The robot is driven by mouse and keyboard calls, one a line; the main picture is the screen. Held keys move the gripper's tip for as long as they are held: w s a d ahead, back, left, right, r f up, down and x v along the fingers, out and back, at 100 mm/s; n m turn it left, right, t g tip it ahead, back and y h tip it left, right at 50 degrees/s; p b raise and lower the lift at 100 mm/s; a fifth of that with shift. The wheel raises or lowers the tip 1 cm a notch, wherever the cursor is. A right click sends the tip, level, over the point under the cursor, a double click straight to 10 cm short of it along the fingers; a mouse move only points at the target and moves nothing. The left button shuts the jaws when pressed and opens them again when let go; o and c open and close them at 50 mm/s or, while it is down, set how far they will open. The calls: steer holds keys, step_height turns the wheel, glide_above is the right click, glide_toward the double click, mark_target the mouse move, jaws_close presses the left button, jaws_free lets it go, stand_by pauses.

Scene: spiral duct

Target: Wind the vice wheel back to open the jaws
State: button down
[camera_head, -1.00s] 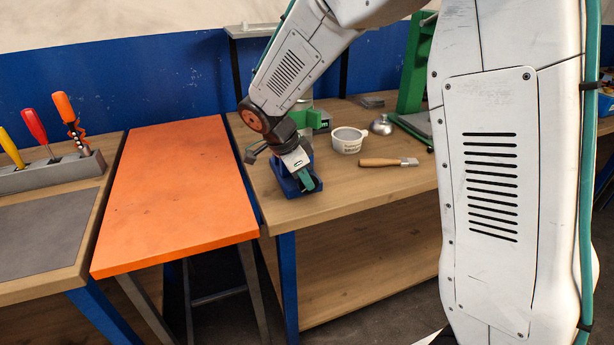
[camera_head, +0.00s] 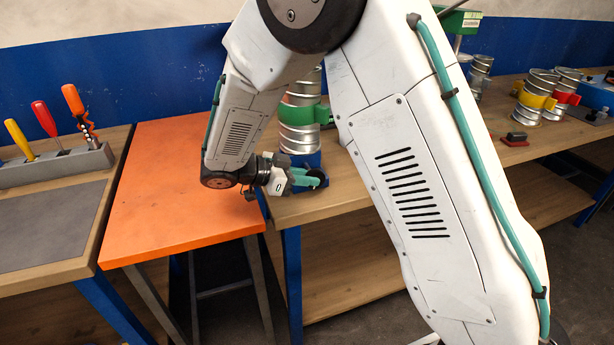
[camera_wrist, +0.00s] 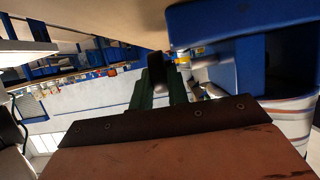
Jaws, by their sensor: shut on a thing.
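The blue vice (camera_head: 312,160) stands at the front left corner of the wooden bench, and its blue body also shows at the upper right of the wrist view (camera_wrist: 215,22). A silver spiral duct with a green band (camera_head: 300,113) rises above it. My gripper (camera_head: 308,179) is at the vice's front, reaching in from the left. Its teal fingers are shut on the dark vice wheel (camera_head: 319,179). In the wrist view the dark wheel part (camera_wrist: 157,70) sits between the fingertips. The jaws are mostly hidden, so their opening cannot be told.
An orange table (camera_head: 165,195) stands left of the bench, below my forearm. A grey rack (camera_head: 60,165) with screwdrivers is further left. More ducts with yellow and red bands (camera_head: 535,95) stand on the bench at right. My upper arm hides the bench middle.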

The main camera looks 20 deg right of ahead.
steer(key=shift+f+h, duration=0.1)
steer(key=shift+h, duration=0.2)
steer(key=c, duration=1.4)
jaws_free()
steer(key=shift+o, duration=0.2)
steer(key=shift+v, duration=3.9)
